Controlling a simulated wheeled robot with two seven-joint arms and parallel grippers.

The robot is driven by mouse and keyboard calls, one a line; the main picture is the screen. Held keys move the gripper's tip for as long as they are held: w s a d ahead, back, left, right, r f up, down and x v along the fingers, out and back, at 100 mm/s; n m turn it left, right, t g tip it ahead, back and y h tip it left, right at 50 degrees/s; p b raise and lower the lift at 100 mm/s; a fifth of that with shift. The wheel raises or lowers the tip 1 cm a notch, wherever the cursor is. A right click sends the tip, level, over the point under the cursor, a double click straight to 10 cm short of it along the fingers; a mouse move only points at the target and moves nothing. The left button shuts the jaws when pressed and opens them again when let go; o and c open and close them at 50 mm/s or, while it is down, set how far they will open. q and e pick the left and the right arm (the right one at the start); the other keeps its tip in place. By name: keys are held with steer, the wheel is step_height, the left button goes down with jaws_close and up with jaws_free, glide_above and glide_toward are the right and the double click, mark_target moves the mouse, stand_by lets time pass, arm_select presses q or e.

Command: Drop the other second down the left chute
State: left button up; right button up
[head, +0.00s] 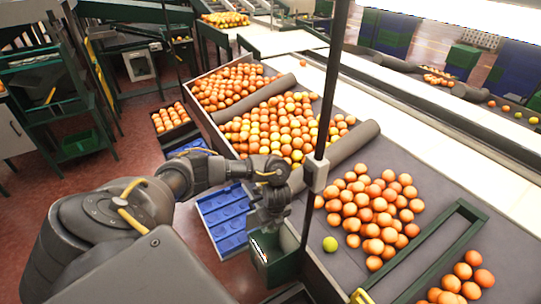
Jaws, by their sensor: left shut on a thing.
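My left gripper (262,226) points down over the open top of a dark green chute (279,268) at the table's left edge. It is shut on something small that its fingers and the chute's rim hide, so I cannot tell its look. My right gripper is not in view.
A dark post (326,110) stands close to the right of my left gripper. Grey rollers (345,153) divide the orange piles. A green frame (425,258) lies right of the near pile. Blue crates (226,220) stand on the floor behind the wrist.

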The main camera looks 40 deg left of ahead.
arm_select(q)
steer(key=o, duration=1.1)
steer(key=shift+c, duration=0.2)
steer(key=shift+r, duration=0.1)
steer(key=shift+w+r, duration=0.15)
steer(key=shift+r, duration=0.35)
steer(key=r, duration=0.5)
steer(key=d+r, duration=0.1)
steer(key=r, duration=0.1)
steer(key=shift+s+d+r, duration=0.1)
steer(key=shift+s+r, duration=0.2)
steer(key=shift+s+d+r, duration=0.1)
steer(key=shift+d+r, duration=0.05)
steer(key=shift+r, duration=0.85)
